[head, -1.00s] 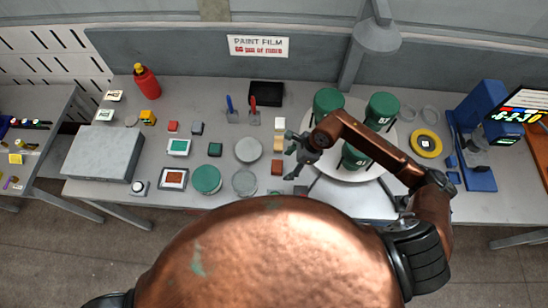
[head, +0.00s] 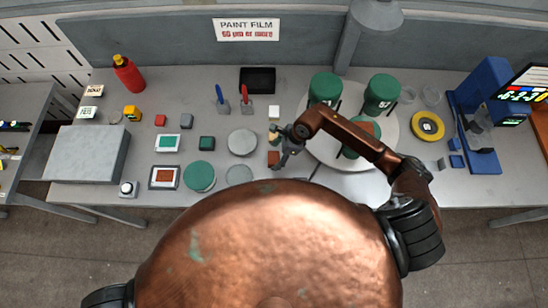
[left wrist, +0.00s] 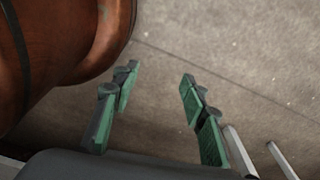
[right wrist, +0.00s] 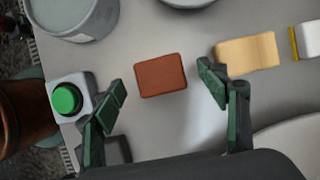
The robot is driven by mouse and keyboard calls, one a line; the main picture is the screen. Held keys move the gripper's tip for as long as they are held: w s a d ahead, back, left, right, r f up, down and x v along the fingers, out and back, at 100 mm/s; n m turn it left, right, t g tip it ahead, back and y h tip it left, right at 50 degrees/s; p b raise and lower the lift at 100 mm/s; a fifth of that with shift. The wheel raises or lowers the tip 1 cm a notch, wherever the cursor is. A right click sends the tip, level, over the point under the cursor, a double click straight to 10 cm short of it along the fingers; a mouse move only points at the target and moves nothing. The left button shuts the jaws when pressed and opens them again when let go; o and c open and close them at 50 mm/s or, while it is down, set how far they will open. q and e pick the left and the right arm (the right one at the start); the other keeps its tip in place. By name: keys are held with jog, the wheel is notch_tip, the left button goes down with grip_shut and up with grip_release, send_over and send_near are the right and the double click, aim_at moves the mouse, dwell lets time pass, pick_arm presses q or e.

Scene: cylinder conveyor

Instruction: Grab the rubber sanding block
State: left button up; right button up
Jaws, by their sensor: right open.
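A reddish-brown block, which looks like the rubber sanding block, lies flat on the table in the right wrist view (right wrist: 161,75), and in the head view it shows partly beside my gripper (head: 273,158). My right gripper (head: 283,146) is open and empty. In the right wrist view its two fingers (right wrist: 164,82) stand apart on either side of the block, which lies slightly beyond the tips, not visibly touched. My left gripper (left wrist: 158,85) is open and empty in the left wrist view, above bare floor. It does not show in the head view.
A tan block (right wrist: 246,53) lies just right of the brown block, with a white block (right wrist: 308,39) beyond. A green button box (right wrist: 66,99) stands left of the fingers. Grey discs (head: 242,142) lie left; a white turntable (head: 325,150) with green cans stands right.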

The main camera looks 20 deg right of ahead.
jog(key=shift+x, duration=1.1)
jog(key=shift+a+f, duration=0.1)
jog(key=shift+f, duration=0.2)
jog(key=shift+c, duration=0.2)
jog(key=c, duration=0.8)
pick_arm(q)
jog(key=shift+w+r, duration=0.35)
jog(key=shift+w, duration=0.15)
pick_arm(e)
jog(key=c, duration=0.5)
